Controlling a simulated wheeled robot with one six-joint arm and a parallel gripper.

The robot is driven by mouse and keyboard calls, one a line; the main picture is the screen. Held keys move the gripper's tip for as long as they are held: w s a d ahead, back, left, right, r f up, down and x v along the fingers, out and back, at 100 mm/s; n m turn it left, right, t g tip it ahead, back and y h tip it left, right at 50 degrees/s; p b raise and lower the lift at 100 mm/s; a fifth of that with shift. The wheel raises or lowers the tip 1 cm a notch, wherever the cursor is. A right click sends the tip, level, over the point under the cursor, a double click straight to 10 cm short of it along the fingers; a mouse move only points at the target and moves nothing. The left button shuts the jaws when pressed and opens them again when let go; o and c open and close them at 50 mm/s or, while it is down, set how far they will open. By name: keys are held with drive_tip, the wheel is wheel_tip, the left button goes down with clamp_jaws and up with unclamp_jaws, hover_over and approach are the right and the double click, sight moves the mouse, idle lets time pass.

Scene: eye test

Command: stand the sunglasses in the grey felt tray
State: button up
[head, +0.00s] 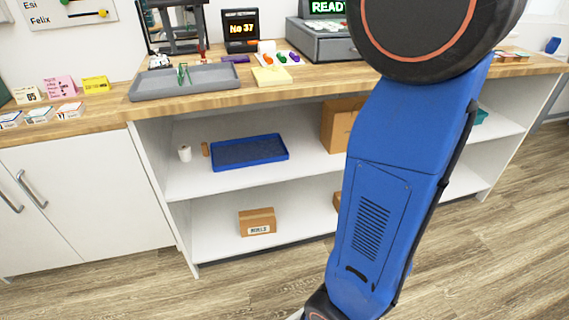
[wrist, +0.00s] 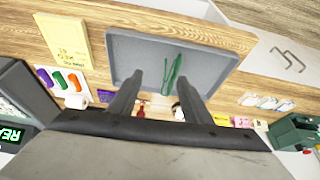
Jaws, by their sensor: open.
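The grey tray (head: 215,82) lies on the wooden counter, and it also fills the upper middle of the wrist view (wrist: 215,62). A thin green object (head: 183,73) is inside the tray, near its left part in the head view. It shows as narrow crossing green strips in the wrist view (wrist: 172,72); it may be the sunglasses, but I cannot tell for sure. My gripper (wrist: 161,78) is open, with nothing between its fingers. In the wrist view its fingertips overlap the tray's edge, with the green object between them in the picture. The head view does not show the gripper.
A yellow pad (head: 271,76) lies right of the tray. A purple object (head: 236,59), a card with coloured pieces (head: 282,58) and a mirror stand (head: 176,25) are behind. A grey till (head: 325,42) stands further right. Small cards (head: 68,111) lie left. A blue tray (head: 249,152) is on the shelf below.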

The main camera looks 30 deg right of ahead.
drive_tip(key=s+d+f+n, duration=0.1)
drive_tip(key=s+d+f, duration=0.2)
drive_tip(key=s+f, duration=1.1)
drive_tip(key=s+d+f+n+y, duration=0.1)
drive_tip(key=s+d+f, duration=0.3)
drive_tip(key=s+f, duration=1)
drive_tip(key=s+n, duration=0.1)
drive_tip(key=s, duration=0.6)
drive_tip(key=shift+f+t, duration=0.2)
drive_tip(key=shift+t, duration=0.1)
